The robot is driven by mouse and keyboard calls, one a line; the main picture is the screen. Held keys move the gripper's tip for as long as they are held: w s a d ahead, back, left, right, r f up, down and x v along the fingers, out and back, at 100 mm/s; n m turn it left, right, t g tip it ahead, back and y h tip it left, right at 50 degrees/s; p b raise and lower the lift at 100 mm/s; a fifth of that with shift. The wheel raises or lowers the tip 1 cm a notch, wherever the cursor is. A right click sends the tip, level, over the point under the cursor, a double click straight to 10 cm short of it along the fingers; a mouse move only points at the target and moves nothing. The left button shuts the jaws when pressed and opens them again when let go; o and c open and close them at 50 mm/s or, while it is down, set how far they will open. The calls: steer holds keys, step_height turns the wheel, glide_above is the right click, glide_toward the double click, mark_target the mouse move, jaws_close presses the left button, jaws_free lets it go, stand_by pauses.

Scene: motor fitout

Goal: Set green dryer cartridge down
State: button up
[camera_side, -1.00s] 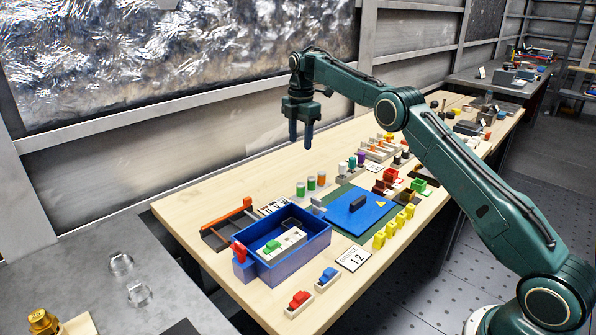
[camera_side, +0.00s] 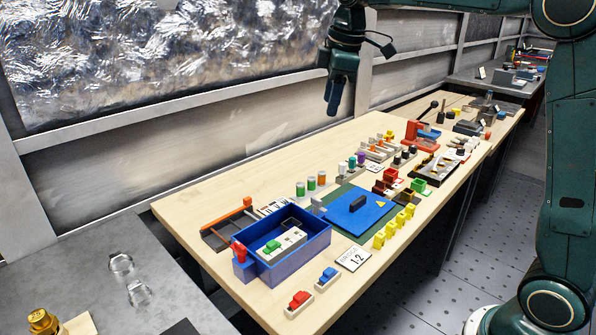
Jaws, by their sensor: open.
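My gripper (camera_side: 333,100) is high above the back edge of the wooden bench, pointing down, open with nothing between its fingers. I cannot tell for sure which is the green dryer cartridge. A green part (camera_side: 273,246) also lies on a white block in the blue open box (camera_side: 313,249). My gripper is apart from all of them.
A blue plate (camera_side: 352,217) on a green mat lies beside the box, with several yellow parts (camera_side: 379,240) in front. Red (camera_side: 299,300) and blue (camera_side: 328,275) parts sit near the front edge. A red press (camera_side: 421,134) stands farther back. The bench's back-left area is clear.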

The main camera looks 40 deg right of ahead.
steer(key=s+a+m+t, duration=0.1)
steer(key=s+a+m, duration=0.1)
steer(key=s, duration=0.6)
steer(key=s+a+m, duration=0.2)
steer(key=s+m, duration=0.1)
steer(key=s, duration=0.4)
steer(key=s+f+m+t, duration=0.1)
steer(key=s+f+m, duration=0.1)
steer(key=s+f, duration=0.2)
steer(key=s+a+f+m, duration=0.1)
steer(key=s+f, duration=0.3)
steer(key=s, duration=0.5)
steer(key=shift+s+m+t, duration=0.3)
steer(key=shift+m+t, duration=0.1)
steer(key=shift+m, duration=0.2)
